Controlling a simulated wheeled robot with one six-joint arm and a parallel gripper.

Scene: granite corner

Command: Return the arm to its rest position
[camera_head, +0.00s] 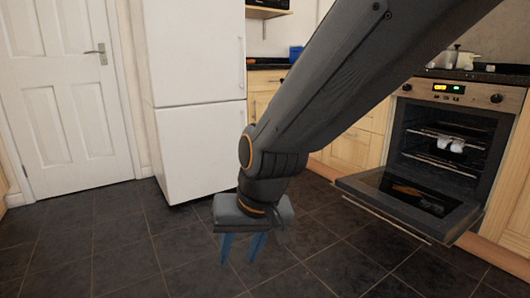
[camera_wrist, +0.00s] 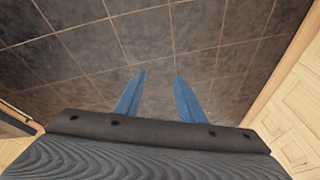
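My arm reaches across the head view from the upper right and bends down at the wrist. My gripper (camera_head: 241,262) points down over the dark tiled floor, with its two blue fingers apart. In the wrist view my gripper (camera_wrist: 160,76) also shows its fingers apart, with only floor tiles between and beyond them. It holds nothing.
The oven (camera_head: 447,135) at the right has its door (camera_head: 400,203) folded down, with white items on a rack inside. A white fridge (camera_head: 198,100) and a white door (camera_head: 65,90) stand behind. A pot (camera_head: 458,58) sits on the hob. The floor (camera_head: 110,255) at the left is clear.

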